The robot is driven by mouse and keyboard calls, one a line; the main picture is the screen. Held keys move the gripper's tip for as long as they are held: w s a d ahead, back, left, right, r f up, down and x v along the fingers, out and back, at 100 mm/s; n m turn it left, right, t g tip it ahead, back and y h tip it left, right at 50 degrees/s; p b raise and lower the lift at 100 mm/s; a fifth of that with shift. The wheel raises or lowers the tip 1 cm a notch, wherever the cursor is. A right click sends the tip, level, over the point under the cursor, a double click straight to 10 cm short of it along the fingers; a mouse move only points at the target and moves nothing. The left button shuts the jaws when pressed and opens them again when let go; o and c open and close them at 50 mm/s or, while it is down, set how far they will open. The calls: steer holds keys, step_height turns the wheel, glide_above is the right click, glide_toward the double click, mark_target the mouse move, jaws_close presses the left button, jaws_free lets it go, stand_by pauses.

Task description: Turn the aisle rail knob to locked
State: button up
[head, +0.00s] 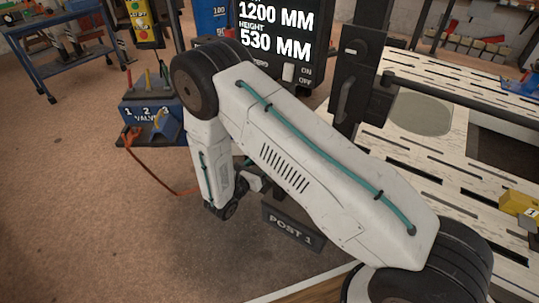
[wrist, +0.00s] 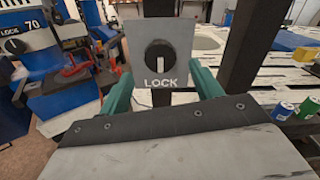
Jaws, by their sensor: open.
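In the wrist view, a round black knob (wrist: 160,55) sits on an upright grey plate (wrist: 185,34) with the word LOCK under it. Its short white mark lies in the lower half, pointing down towards LOCK. No label naming the aisle rail is readable. My gripper (wrist: 161,72) is open, with a green finger on either side of the plate's lower part. Nothing is between the fingers except the view of the plate, and I cannot tell whether they touch it. In the head view, I cannot make out the knob or the fingers.
A dark post with a handle (head: 345,98) and a slotted pale table (head: 465,165) stand at right. A POST 1 sign (head: 291,231) is low beside my arm. A blue VALVE box (head: 150,112) stands left. Open floor is at left.

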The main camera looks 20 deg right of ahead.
steer(key=x, duration=0.5)
steer(key=shift+d, duration=0.1)
steer(key=c, duration=1)
